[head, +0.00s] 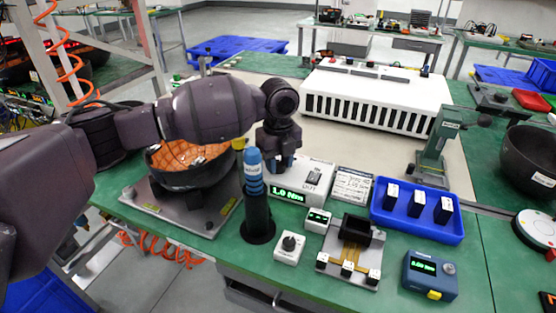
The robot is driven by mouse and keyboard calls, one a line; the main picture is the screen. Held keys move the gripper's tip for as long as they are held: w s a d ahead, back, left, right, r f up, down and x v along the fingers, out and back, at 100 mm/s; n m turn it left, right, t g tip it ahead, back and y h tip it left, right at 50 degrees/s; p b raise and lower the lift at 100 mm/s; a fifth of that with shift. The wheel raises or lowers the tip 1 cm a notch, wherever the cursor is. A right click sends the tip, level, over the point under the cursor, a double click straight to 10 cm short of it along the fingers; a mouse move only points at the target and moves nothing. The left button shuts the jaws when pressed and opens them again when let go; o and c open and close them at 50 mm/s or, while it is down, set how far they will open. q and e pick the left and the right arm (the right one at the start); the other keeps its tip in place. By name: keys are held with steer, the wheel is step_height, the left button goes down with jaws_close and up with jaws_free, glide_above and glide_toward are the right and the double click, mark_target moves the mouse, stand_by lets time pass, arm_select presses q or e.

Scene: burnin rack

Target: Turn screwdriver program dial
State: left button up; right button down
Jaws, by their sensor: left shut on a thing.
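A light-grey controller box (316,180) stands at the middle of the green bench, with a green display (288,193) reading 1.0 Nm. My left gripper (279,166) comes down over the left part of this box, fingers pointing down. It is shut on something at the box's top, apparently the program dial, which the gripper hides. A blue-handled screwdriver (253,172) stands upright in a black holder (258,218), just left of and in front of the box. My right gripper is not in view.
A small white box with a black knob (289,243) stands in front. A fixture (350,255), a blue tray (418,228) with black blocks and a blue meter (430,276) lie to the right. A black bowl (180,175) stands left; a white slotted unit (378,95) is behind.

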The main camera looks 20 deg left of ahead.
mark_target(279, 163)
arm_select(q)
steer(key=shift+f, duration=0.1)
stand_by(0.3)
steer(key=o, duration=0.9)
step_height(279, 163, up, 11)
steer(key=shift+f+p, duration=0.1)
steer(key=shift+p, duration=1)
